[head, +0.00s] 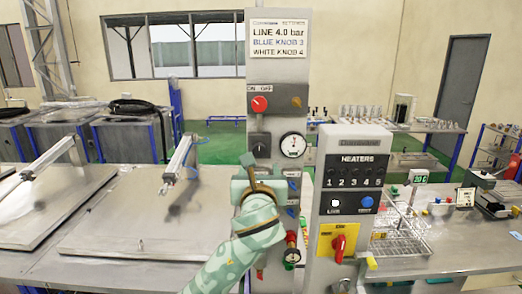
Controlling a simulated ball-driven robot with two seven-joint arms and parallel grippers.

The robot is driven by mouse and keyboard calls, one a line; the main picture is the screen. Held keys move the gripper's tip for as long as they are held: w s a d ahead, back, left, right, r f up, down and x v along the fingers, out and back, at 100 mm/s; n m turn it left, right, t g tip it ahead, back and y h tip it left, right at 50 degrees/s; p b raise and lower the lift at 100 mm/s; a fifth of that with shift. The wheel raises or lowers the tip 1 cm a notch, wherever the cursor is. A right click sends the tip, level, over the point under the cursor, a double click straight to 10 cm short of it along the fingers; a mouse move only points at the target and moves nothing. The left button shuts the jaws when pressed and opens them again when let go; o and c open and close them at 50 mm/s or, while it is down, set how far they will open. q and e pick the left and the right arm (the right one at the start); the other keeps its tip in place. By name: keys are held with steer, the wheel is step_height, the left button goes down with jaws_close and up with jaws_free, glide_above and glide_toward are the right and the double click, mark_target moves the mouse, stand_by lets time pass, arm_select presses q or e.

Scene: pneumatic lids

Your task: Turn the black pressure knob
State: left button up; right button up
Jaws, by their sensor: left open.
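A tall grey panel (262,70) stands in the middle, with a sign reading LINE 4.0 bar, BLUE KNOB 3, WHITE KNOB 4. A black knob (259,149) sits on this panel, left of and slightly below a round white gauge (293,145). My left gripper (257,178) is open in front of the panel, just below the black knob in the picture. I cannot tell whether it touches the panel. It hides part of the panel's lower controls. My right gripper is not in view.
A grey HEATERS box (349,150) stands close on the right, with a red switch (340,243) on yellow. Flat metal lids (120,222) with cylinders lie left. A wire rack (400,243) is right.

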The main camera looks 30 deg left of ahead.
mark_target(259, 151)
arm_select(q)
steer(key=p+x, duration=0.1)
steer(key=x, duration=1.1)
steer(key=shift+w+p, duration=0.15)
steer(key=shift+p, duration=0.15)
steer(key=c, duration=1)
